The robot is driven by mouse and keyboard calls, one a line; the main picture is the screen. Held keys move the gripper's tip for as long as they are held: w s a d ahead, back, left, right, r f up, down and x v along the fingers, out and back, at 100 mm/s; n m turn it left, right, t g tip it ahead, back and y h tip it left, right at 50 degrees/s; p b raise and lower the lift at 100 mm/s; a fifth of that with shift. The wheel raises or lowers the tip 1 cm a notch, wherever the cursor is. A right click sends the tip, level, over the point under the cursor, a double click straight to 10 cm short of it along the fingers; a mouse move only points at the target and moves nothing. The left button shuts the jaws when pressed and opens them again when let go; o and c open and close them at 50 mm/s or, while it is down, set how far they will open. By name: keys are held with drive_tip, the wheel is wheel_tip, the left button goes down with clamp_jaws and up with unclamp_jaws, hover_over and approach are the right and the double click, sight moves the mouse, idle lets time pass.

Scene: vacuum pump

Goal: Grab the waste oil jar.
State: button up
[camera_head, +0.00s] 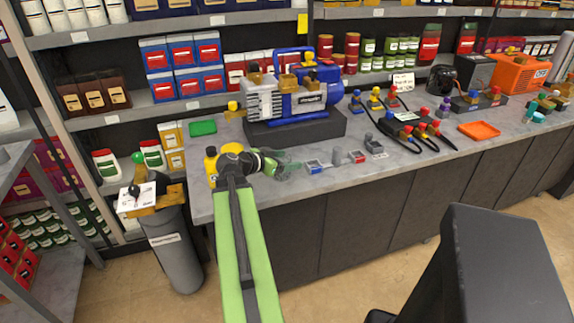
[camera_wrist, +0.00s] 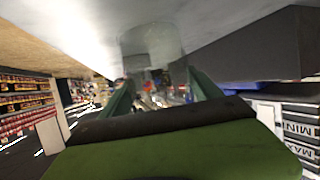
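The waste oil jar seems to be the clear glass vessel (camera_wrist: 152,42) just beyond and between my fingertips in the wrist view. In the head view, a faint see-through shape (camera_head: 290,170) near the counter's front edge looks like the same jar, partly hidden by my gripper. My gripper (camera_head: 270,164) reaches over the counter's left front part. In the wrist view my gripper (camera_wrist: 160,82) has its two green fingers spread apart. I cannot tell whether either finger touches the glass.
A blue vacuum pump (camera_head: 306,98) stands on a dark block behind my gripper. A yellow container (camera_head: 211,165) is close on the left. Small fittings (camera_head: 357,156) lie to the right. A grey bin (camera_head: 172,245) stands left of the counter (camera_head: 420,163). Stocked shelves line the back.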

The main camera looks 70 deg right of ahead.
drive_tip(key=shift+s+d, duration=0.1)
drive_tip(key=c, duration=1.2)
drive_tip(key=shift+c, duration=0.2)
